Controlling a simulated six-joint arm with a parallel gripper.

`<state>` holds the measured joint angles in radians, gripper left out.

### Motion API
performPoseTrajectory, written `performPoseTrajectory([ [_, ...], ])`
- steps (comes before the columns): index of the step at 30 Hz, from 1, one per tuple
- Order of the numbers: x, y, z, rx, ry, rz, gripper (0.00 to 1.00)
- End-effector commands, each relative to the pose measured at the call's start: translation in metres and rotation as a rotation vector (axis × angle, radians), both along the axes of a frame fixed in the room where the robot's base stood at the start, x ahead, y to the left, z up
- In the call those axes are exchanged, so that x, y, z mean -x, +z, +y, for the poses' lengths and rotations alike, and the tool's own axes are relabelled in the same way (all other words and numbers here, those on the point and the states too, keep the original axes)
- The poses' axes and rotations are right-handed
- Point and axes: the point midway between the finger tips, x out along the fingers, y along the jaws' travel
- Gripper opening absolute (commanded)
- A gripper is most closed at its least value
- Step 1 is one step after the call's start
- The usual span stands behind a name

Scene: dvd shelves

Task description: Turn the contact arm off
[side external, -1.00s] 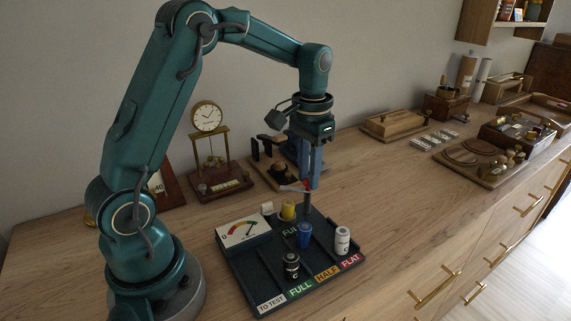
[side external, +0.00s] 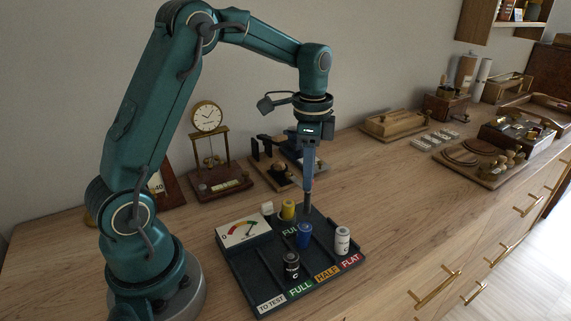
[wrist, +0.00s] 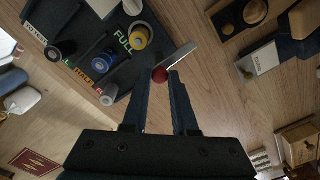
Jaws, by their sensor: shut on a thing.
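The contact arm shows in the wrist view as a thin silver strip (wrist: 182,55) with a red knob (wrist: 159,75) at its near end. My gripper (wrist: 158,78) is shut on the red knob. In the side view my gripper (side external: 308,206) points down at the back edge of the dark tester tray (side external: 262,262), and hides the knob there. A yellow battery (side external: 288,209) stands at the back of the tray, just left of my fingers; it also shows in the wrist view (wrist: 139,36). A meter (side external: 243,231) with a coloured scale sits at the tray's back left.
A clock (side external: 208,118) and a wooden stand (side external: 270,165) are behind. The wooden top is clear to the right of the tray.

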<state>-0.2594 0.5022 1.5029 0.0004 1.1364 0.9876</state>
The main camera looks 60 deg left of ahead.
Motion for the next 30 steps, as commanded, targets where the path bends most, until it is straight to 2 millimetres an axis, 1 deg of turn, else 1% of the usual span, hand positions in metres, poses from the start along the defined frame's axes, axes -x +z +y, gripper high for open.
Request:
performPoseTrajectory([
  [7, -0.0004, 0.0005, -0.0003, 0.001, -0.062, -0.002, 0.00],
  [21, -0.0003, 0.0004, -0.0001, 0.000, -0.073, -0.001, 0.00],
  [22, -0.0003, 0.0004, -0.0001, 0.000, -0.073, -0.001, 0.34],
  [24, -0.0002, 0.0004, -0.0001, 0.000, -0.073, -0.001, 0.56],
  [30, -0.0001, 0.0002, -0.0001, 0.001, -0.073, -0.001, 0.56],
])
